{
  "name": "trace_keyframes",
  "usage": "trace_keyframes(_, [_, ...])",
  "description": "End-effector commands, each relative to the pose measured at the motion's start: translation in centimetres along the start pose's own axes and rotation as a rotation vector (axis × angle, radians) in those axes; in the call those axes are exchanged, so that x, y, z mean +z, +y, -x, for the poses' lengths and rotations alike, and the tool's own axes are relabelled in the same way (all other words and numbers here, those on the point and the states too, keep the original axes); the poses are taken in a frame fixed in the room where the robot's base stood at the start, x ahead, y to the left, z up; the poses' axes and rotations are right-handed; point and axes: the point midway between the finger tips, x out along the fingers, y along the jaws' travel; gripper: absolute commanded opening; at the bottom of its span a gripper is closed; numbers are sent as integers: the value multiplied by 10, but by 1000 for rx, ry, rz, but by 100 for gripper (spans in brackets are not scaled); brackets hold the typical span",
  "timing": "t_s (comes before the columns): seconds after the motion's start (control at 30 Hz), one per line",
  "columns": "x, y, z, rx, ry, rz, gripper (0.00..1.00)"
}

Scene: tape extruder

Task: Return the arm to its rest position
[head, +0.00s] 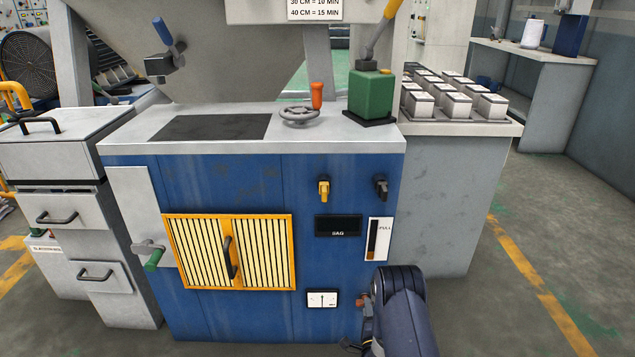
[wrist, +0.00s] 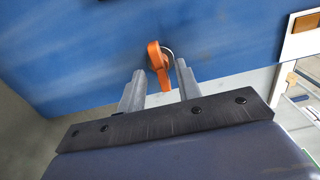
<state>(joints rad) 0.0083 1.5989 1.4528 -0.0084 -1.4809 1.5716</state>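My arm (head: 400,315) shows at the bottom of the head view, in front of the lower right part of the blue machine (head: 340,175). Its end is largely hidden there. In the wrist view my gripper (wrist: 160,75) has its two grey fingers apart, with nothing clamped between them. An orange handle (wrist: 154,55) on the blue panel lies just beyond the fingertips. Its lower end appears in the gap between the fingers, and I cannot tell how deep. A reddish part beside my arm in the head view (head: 361,300) may be the same handle.
A yellow grille door (head: 228,252), a gauge (head: 322,298) and a slider panel (head: 379,239) are on the machine's front near my arm. A handwheel (head: 299,115) and green can (head: 371,95) stand on top. Open floor (head: 520,310) lies to the right.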

Motion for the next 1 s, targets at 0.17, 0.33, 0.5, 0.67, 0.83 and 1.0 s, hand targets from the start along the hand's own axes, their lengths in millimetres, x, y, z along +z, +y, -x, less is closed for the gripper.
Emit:
trace_keyframes(0.17, [0, -1, -17, -1, 0, -4, 33])
trace_keyframes(0.33, [0, -1, -16, 0, 0, -32, 33])
trace_keyframes(0.5, [0, 0, -16, 0, 0, -34, 33])
trace_keyframes(0.67, [0, 0, -14, 1, 0, -27, 33])
trace_keyframes(0.83, [0, -1, -1, 4, 0, 1, 33])
trace_keyframes(1.0, [0, -2, 31, 6, 0, 0, 33])
